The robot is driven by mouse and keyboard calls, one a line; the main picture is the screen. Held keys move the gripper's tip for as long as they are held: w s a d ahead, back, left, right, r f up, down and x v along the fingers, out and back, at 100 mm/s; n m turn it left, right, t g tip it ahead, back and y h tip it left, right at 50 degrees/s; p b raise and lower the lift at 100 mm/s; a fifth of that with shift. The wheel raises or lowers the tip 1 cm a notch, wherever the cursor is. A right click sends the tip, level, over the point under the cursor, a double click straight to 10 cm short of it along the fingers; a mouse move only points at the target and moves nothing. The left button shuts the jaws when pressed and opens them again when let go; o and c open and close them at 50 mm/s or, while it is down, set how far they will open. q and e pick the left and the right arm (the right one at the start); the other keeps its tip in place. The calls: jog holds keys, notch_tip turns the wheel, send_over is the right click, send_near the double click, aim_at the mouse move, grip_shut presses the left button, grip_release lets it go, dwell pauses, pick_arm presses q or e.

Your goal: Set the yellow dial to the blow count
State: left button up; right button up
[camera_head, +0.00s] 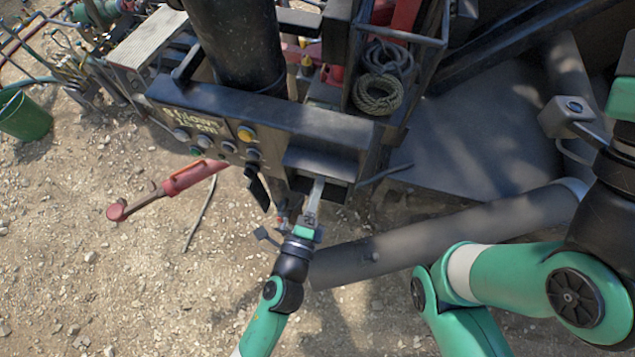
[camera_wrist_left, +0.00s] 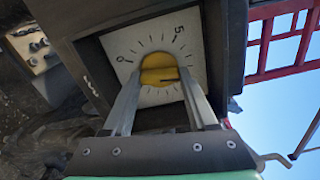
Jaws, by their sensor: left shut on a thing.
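The yellow dial (camera_wrist_left: 158,77) sits on a white square scale plate (camera_wrist_left: 118,43) in a dark recess. Tick marks ring it, with a 0 at left and a 5 at upper right. A small dark mark on the dial points right in this view. My left gripper (camera_wrist_left: 160,85) has its two fingers closed on the dial's sides. In the head view the left gripper (camera_head: 317,190) reaches up under a black hood (camera_head: 320,162), which hides the dial. My right wrist shows at the right edge, with its fingertips not clearly visible. No blow count is readable.
A panel (camera_head: 205,125) with several knobs and a yellow button is left of the hood. A red-handled tool (camera_head: 165,190) and a long grey pipe (camera_head: 440,235) lie nearby. Coiled rope (camera_head: 378,95) hangs above right. Open gravel (camera_head: 120,280) fills the lower left.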

pick_arm(q)
jog(key=o, duration=1.4)
jog(key=b+v, duration=0.2)
jog(key=v, duration=0.9)
jog(key=shift+s+a, duration=0.1)
jog(key=shift+s, duration=0.25)
jog(key=shift+w+a, duration=0.1)
